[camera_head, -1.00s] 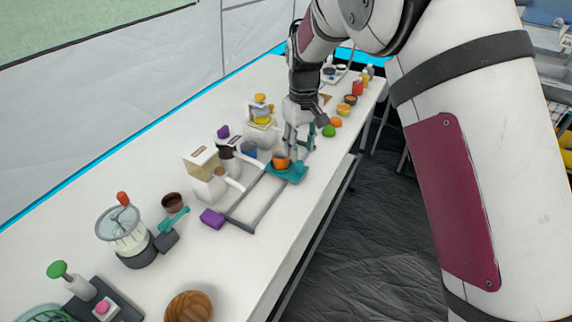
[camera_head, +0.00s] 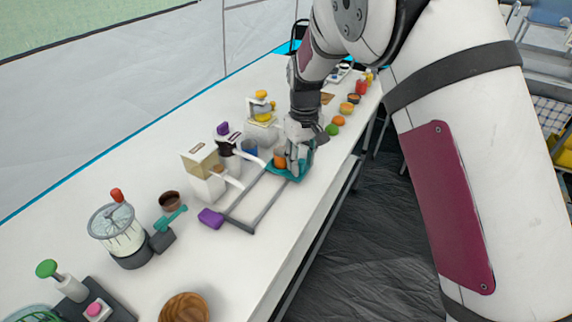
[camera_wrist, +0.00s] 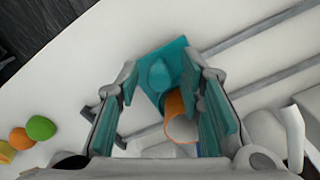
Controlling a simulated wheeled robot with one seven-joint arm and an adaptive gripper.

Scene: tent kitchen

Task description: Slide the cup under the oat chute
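The orange cup (camera_head: 279,160) stands on a teal carriage (camera_head: 284,173) at the far-right end of a grey two-rail track on the table. My gripper (camera_head: 296,166) is down at the carriage, close beside the cup, and hides part of both. In the wrist view my gripper (camera_wrist: 166,92) is open, with the carriage (camera_wrist: 176,55) and its raised knob between the fingers. The cup (camera_wrist: 180,128) is nearer the right finger; contact cannot be told. A white dispenser with cream-coloured contents (camera_head: 200,158), which looks like the oats, stands left along the track with a spout.
Fruit, such as a lime (camera_head: 332,130), lies to the right. Table in front of the track is clear.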

